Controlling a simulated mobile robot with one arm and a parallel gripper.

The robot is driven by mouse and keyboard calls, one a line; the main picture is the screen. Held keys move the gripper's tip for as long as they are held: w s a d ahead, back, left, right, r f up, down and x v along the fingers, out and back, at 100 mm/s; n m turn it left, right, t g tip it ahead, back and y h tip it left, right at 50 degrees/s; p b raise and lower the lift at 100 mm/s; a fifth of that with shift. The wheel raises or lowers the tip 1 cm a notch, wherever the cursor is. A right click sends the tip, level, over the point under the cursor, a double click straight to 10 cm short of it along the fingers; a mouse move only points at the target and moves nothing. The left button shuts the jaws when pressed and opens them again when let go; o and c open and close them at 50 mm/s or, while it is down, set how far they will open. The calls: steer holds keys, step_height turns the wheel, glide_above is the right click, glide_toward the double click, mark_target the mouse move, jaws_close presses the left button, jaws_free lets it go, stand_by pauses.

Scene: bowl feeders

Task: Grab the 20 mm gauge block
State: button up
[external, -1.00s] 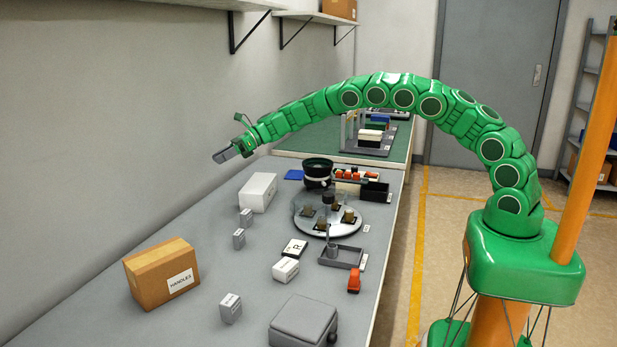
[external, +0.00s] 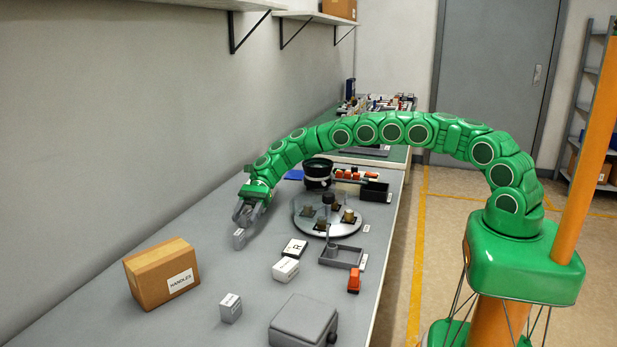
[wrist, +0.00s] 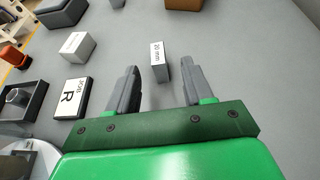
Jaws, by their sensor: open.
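The 20 mm gauge block (wrist: 160,63) is a small grey block with a white "20 mm" label, standing on the grey bench. In the wrist view it lies between the tips of my two grey fingers, with space on both sides. My gripper (wrist: 160,75) is open and empty. In the external view my gripper (external: 247,219) points down at the bench, right over the gauge block (external: 239,239) and partly covering it. I cannot tell how far above it the fingertips are.
A brown "HANDLES" carton (external: 162,273) stands to the left. Another small grey block (external: 230,308) stands nearer the camera. To the right are a white block (external: 286,269), an "R" box (external: 294,249), a grey tray (external: 341,257) and a round glass-topped disc (external: 325,221).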

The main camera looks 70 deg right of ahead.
mark_target(241, 230)
steer(key=shift+x, duration=3.65)
steer(key=shift+s+d+f, duration=0.1)
steer(key=shift+s, duration=0.05)
jaws_close()
